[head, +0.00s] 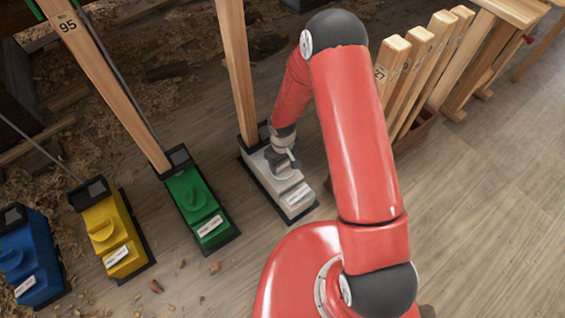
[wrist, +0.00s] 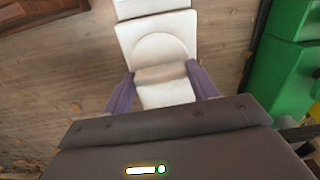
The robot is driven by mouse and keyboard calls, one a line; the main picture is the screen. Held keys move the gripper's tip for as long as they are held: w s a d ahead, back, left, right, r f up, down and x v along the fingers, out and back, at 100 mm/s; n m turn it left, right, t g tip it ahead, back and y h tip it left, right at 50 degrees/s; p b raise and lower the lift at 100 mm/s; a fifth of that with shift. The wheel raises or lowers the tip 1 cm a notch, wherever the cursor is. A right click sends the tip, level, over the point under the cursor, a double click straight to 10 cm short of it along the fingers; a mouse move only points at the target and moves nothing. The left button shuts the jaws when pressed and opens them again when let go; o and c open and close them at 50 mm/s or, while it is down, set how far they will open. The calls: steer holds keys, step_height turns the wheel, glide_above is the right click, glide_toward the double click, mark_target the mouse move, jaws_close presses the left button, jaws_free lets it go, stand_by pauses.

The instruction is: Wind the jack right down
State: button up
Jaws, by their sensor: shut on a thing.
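The white jack (head: 299,201) stands on the floor on a dark base, with a wooden prop (head: 236,65) rising from its back end. My gripper (head: 283,163) reaches down onto the top of this jack. In the wrist view the white jack (wrist: 179,24) shows a round dial with a raised grip bar (wrist: 160,75). My gripper's two purple fingers (wrist: 160,83) stand on either side of the bar and are shut on it. The foot of the prop and its height above the jack are not clear in the wrist view.
A green jack (head: 194,199) with a wooden prop (head: 108,88) stands left of the white one. A yellow jack (head: 112,232) and a blue jack (head: 30,258) stand farther left. Wooden posts (head: 420,62) stand in a box at right. Shavings litter the floor; the lower right is clear.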

mark_target(282, 164)
steer(key=shift+n, duration=0.6)
steer(key=o, duration=1)
steer(key=shift+r+p, duration=0.55)
steer(key=shift+r, duration=3.35)
